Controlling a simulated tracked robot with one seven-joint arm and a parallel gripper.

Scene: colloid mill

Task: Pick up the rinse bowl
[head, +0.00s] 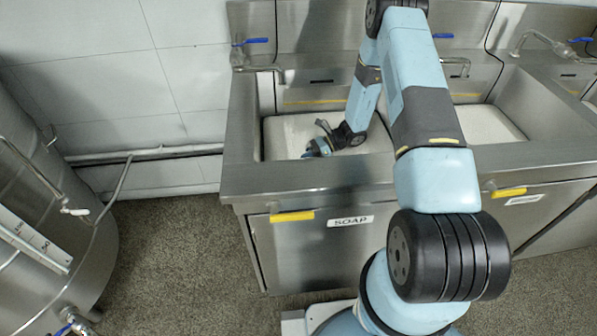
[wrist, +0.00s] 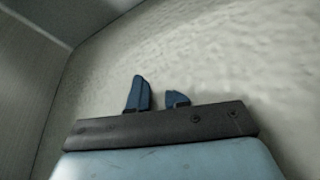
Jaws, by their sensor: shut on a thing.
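My gripper (head: 316,149) reaches down into the left sink basin, at its pale, foam-like surface. In the wrist view its two blue fingers (wrist: 158,97) stand a small gap apart, with their ends against or in that pale surface (wrist: 220,60). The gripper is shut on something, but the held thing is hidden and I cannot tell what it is. I cannot make out the rinse bowl in either view.
The steel sink (head: 240,150) has walls close around my gripper, also seen in the wrist view (wrist: 25,80). A tap (head: 262,68) stands at its back left. The cabinet below carries a SOAP label (head: 350,221). A steel tank (head: 45,210) stands at the left.

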